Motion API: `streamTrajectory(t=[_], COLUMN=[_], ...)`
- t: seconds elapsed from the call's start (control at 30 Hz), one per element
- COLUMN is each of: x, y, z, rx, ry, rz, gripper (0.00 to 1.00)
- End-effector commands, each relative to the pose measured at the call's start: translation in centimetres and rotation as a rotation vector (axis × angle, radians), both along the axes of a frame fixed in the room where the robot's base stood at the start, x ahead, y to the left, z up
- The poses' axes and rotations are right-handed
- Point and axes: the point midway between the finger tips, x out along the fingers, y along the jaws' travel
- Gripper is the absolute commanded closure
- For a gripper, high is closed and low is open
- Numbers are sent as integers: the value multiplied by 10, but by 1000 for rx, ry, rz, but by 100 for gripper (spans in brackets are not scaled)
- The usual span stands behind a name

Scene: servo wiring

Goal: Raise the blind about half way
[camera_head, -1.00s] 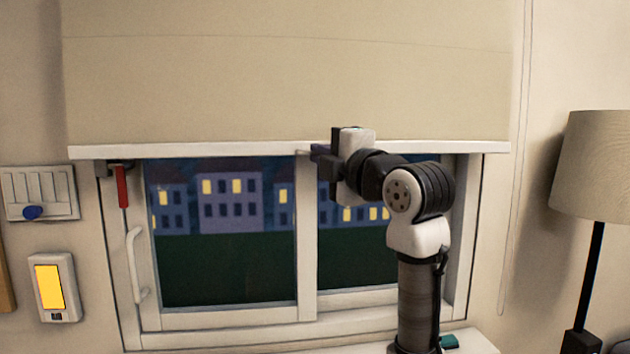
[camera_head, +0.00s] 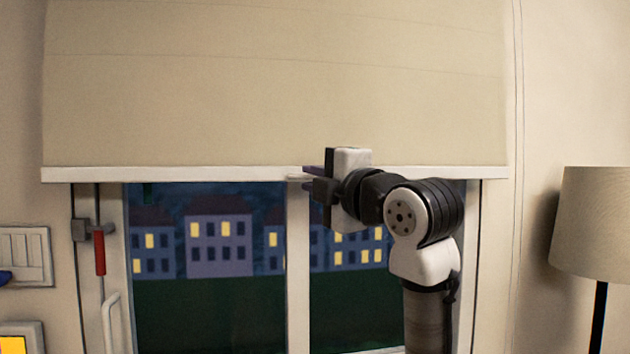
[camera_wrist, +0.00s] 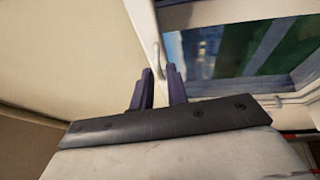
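The beige blind (camera_head: 270,90) hangs over the upper part of the window. Its white bottom bar (camera_head: 180,173) runs level across, with dark sky and lit houses showing below it. A small pale pull tab (camera_head: 295,177) sticks out at the middle of the bar. My gripper (camera_head: 310,177) is at this tab, one finger above it and one below. In the wrist view the tab (camera_wrist: 157,58) lies between my two dark fingers (camera_wrist: 158,88), which are close together on it. The exact contact is small and partly hidden.
A lamp (camera_head: 597,225) stands at the right. A cord (camera_head: 518,130) hangs right of the blind. At the left are a red-handled lever (camera_head: 99,253), a white window handle (camera_head: 108,325), a slotted wall panel (camera_head: 24,257) and a yellow-lit panel (camera_head: 14,343).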

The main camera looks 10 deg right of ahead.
Motion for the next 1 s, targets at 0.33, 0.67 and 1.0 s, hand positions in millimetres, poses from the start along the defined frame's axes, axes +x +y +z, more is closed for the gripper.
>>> streamTrajectory(t=[0.33, 0.67, 1.0], x=[0, -39, -106], y=[0, -16, -44], z=[0, -9, -17], rx=[0, -1, -2], ry=[0, -4, -3], rz=[0, -2, -2], gripper=[71, 71, 71])
